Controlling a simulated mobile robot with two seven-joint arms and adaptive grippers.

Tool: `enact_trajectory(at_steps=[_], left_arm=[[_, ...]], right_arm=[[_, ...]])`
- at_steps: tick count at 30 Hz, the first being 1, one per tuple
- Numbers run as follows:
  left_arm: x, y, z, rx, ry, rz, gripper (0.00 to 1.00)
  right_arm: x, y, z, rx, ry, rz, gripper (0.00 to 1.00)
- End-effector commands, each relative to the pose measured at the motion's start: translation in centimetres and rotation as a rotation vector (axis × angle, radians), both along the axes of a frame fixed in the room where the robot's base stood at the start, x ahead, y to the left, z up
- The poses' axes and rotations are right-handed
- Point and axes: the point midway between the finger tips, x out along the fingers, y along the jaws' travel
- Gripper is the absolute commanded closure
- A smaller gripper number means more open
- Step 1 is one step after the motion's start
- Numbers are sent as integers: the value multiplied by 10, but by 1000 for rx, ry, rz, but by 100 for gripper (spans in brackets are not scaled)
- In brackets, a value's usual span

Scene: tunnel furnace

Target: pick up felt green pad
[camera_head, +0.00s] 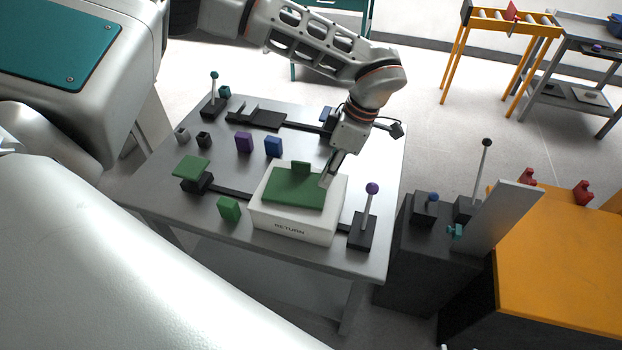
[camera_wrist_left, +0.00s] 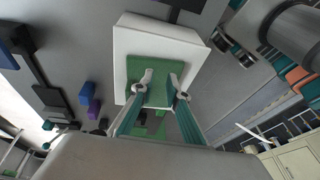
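A flat green pad (camera_head: 295,186) lies on top of a white box marked RETURN (camera_head: 292,225). My left gripper (camera_head: 327,180) points down at the pad's right edge in the head view. In the left wrist view its two fingers (camera_wrist_left: 161,79) are apart, with the green pad (camera_wrist_left: 137,70) behind them on the white box (camera_wrist_left: 165,40). Whether the fingertips touch the pad is unclear. Another green pad (camera_head: 191,166) sits on a black block at the table's left. My right gripper is out of view.
The grey table (camera_head: 160,205) also holds a green block (camera_head: 229,209), a purple block (camera_head: 244,142), a blue block (camera_head: 273,147) and a purple-knobbed lever (camera_head: 371,190) close right of the box. A dark cabinet (camera_head: 408,255) and orange-topped unit (camera_head: 560,270) stand to the right.

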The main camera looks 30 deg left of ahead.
Motion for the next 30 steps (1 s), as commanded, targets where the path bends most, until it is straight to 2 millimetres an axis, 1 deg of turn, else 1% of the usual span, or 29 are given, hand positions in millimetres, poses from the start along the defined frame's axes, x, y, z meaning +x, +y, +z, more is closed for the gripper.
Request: enact_trajectory(at_steps=[1,3,5,7,13,19,24,27,30], left_arm=[[11,19,14,49,-30,10,85],[19,38,25,97,-53,22,85],[23,48,32,122,-64,29,85],[25,56,32,140,-72,33,85],[23,65,15,143,-71,34,85],[22,72,2,141,-71,35,85],[19,84,-20,142,-70,34,85],[18,88,-30,141,-71,33,85],[18,90,-34,140,-73,34,85]], right_arm=[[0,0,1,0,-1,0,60],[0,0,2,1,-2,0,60],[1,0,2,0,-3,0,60],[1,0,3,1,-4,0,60],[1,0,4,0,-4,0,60],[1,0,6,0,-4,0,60],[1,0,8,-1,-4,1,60],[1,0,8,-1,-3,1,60],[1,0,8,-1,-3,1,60]])
